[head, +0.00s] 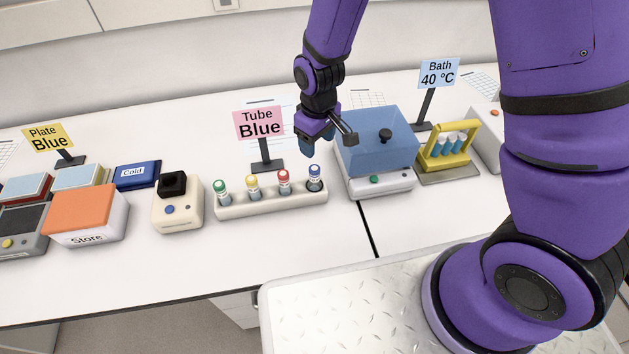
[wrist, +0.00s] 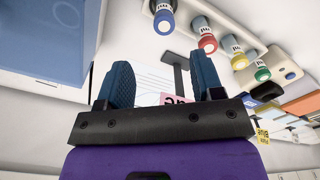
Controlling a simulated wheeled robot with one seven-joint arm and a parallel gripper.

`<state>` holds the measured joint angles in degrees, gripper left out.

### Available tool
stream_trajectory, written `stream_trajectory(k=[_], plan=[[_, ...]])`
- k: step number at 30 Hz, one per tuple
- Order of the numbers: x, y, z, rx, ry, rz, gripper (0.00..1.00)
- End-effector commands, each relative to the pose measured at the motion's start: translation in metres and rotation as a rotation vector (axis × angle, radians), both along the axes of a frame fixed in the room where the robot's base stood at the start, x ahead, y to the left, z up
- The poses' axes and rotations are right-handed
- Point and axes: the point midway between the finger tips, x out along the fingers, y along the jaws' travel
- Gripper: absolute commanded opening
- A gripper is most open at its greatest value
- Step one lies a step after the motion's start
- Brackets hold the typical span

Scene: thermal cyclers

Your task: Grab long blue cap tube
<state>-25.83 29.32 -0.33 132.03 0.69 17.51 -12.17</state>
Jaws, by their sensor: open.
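The blue-capped tube (head: 314,180) stands upright at the right end of a cream rack (head: 270,205), beside the red-capped tube (head: 283,181). In the wrist view the blue cap (wrist: 163,21) shows near the top edge, beyond my fingertips. My gripper (head: 327,145) hangs above and behind the rack's right end, close to the blue-lidded bath. Its two blue fingers (wrist: 164,78) are apart with nothing held between them. The gripper does not touch the tube. The lower part of the tube is hidden in the rack.
Yellow-capped (head: 252,186) and green-capped (head: 220,189) tubes share the rack. The bath (head: 375,145) stands just right of it. The pink "Tube Blue" sign (head: 260,124) stands behind it. A small cream device (head: 177,205) sits to the left. The table in front is clear.

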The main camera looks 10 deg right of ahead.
Motion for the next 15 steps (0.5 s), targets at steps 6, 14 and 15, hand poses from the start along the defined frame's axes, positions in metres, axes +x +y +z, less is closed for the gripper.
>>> stream_trajectory(k=[6,14,15], plan=[[-0.004,0.008,-0.027,-0.009,0.018,0.029,0.61],[-0.004,0.007,-0.060,-0.011,0.020,0.030,0.61],[-0.004,0.007,-0.065,-0.012,0.021,0.030,0.61]])
